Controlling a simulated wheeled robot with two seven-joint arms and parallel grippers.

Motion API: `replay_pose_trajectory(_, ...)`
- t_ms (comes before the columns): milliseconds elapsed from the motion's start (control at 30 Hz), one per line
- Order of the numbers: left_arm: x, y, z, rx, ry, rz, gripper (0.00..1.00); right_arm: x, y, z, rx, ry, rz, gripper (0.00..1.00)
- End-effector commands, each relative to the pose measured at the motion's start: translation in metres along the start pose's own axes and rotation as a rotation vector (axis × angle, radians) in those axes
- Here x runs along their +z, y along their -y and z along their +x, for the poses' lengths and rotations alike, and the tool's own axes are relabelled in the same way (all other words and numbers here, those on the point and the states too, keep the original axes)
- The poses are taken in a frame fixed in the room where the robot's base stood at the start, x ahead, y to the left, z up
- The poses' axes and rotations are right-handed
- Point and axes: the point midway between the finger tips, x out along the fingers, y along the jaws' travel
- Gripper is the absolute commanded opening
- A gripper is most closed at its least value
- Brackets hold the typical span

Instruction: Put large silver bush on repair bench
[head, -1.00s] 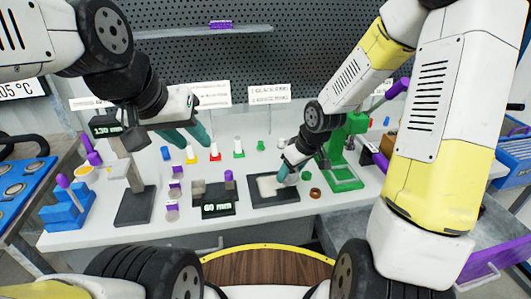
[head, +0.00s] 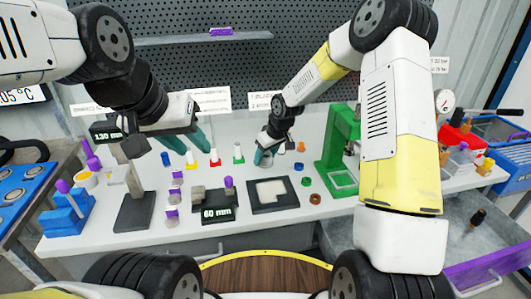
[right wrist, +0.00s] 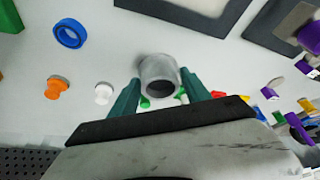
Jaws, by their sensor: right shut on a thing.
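A large silver bush (right wrist: 160,80), a grey hollow cylinder, sits between the teal fingers of my right gripper (right wrist: 154,95) in the right wrist view. The gripper is shut on it. In the head view my right gripper (head: 264,157) is low over the back middle of the white bench (head: 240,226), behind the black-framed mat, and mostly hides the bush. I cannot tell whether the bush touches the bench surface. My left gripper (head: 188,139) hangs over the left part of the bench with its teal fingers apart and empty.
The black-framed mat (head: 289,205) lies in front of my right gripper. A green press (head: 338,150) stands to its right. Blue (right wrist: 70,34), orange (right wrist: 57,88) and white (right wrist: 103,93) small parts lie near the bush. Several colored cones and a 60 mm block (head: 216,213) stand to the left.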

Motion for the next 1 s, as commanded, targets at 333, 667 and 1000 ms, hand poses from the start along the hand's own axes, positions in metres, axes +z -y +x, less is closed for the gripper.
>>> replay_pose_trajectory(333, 0.0, 0.0, 0.0, 0.0, 0.0, 0.0, 0.36, 0.011, 0.0, 0.025, 0.0, -0.001, -0.001, 0.08)
replay_pose_trajectory(667, 0.0, 0.0, 0.0, 0.0, 0.0, 0.0, 0.36, 0.012, 0.001, 0.028, -0.001, 0.001, -0.001, 0.77)
replay_pose_trajectory(1000, 0.0, 0.0, 0.0, 0.0, 0.0, 0.0, 0.36, 0.012, 0.0, 0.026, 0.0, 0.0, -0.001, 0.77)
